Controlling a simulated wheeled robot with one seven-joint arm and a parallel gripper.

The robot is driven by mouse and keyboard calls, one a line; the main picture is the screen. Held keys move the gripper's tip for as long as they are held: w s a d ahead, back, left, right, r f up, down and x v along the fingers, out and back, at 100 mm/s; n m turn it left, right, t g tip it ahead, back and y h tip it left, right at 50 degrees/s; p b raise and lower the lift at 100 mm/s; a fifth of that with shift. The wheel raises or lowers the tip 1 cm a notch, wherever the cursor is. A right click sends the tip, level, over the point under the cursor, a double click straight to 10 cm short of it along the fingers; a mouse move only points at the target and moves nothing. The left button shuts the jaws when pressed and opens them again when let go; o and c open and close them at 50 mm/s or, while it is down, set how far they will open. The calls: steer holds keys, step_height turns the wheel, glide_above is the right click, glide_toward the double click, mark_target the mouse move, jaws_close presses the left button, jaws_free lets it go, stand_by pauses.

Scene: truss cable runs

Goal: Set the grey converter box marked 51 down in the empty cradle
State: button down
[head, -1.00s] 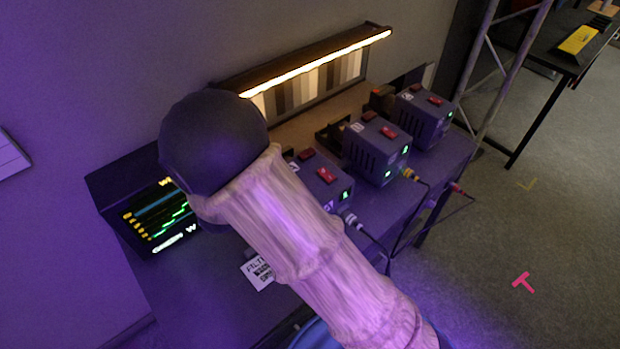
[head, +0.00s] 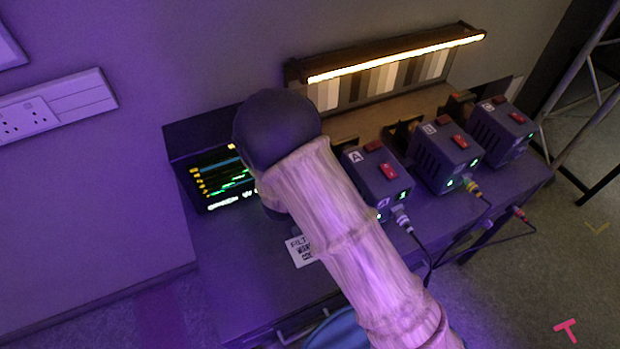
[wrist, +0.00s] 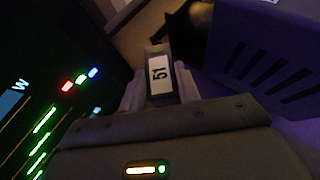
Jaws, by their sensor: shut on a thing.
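The grey converter box (wrist: 160,78) shows in the wrist view by its white label 51. It sits between the two pale fingers of my gripper (wrist: 160,92), which is shut on it. Most of the box is hidden behind the fingers and the hand. In the head view my arm covers the gripper and the held box. I cannot make out the empty cradle clearly in either view. A dark shape beyond the box in the wrist view is too dim to name.
Three vented boxes with red switches stand in a row: the nearest (head: 378,178), the middle (head: 443,157) and the far one (head: 503,132). Cables run from their fronts. A lit screen (head: 215,186) stands left. A light bar (head: 395,58) hangs behind.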

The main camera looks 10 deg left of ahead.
steer(key=shift+f, duration=1.8)
steer(key=shift+f, duration=0.15)
steer(key=c, duration=1)
jaws_free()
steer(key=shift+s+r, duration=0.1)
steer(key=shift+r, duration=0.1)
steer(key=b+v, duration=0.1)
steer(key=v, duration=1)
steer(key=shift+s+r, duration=0.15)
steer(key=shift+s, duration=0.25)
